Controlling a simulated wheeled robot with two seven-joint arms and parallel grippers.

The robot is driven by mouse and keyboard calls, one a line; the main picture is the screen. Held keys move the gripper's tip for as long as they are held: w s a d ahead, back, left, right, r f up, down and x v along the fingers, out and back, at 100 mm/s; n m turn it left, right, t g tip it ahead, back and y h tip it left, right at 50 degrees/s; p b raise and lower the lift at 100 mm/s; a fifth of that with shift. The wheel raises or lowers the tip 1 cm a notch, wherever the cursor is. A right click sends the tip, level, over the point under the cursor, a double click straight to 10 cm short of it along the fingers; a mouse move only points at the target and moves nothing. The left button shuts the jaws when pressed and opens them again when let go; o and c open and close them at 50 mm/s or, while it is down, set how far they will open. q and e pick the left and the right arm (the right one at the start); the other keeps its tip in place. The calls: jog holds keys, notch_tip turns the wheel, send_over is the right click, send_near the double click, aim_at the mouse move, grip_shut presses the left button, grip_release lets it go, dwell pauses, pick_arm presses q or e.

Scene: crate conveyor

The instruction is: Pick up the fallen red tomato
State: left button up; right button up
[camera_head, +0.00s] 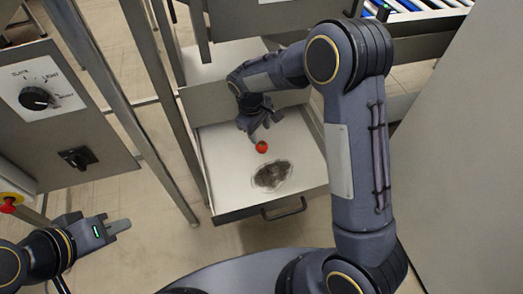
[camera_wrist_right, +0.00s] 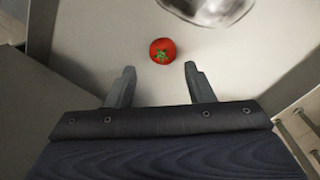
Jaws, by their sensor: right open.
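My right gripper (camera_head: 262,131) reaches down into the drawer behind the tomato. It is open and empty, with both fingers apart in the right wrist view (camera_wrist_right: 158,72). My left gripper (camera_head: 122,226) is at the lower left, far from the drawer; its finger gap is not clear.
The drawer's walls and front handle (camera_head: 284,209) surround the tomato. A metal frame post (camera_head: 165,110) stands to the left, beside a control panel with a dial (camera_head: 36,98) and a red button (camera_head: 8,205). A roller conveyor (camera_head: 430,8) is at the top right.

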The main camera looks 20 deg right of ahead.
aim_at(261, 144)
jog(key=f, duration=0.5)
jog(key=f+b, duration=0.1)
jog(key=f, duration=0.2)
jog(key=shift+w+d, duration=0.2)
jog(key=shift+d, duration=0.1)
jog(key=shift+c, duration=0.5)
jog(key=c, duration=0.6)
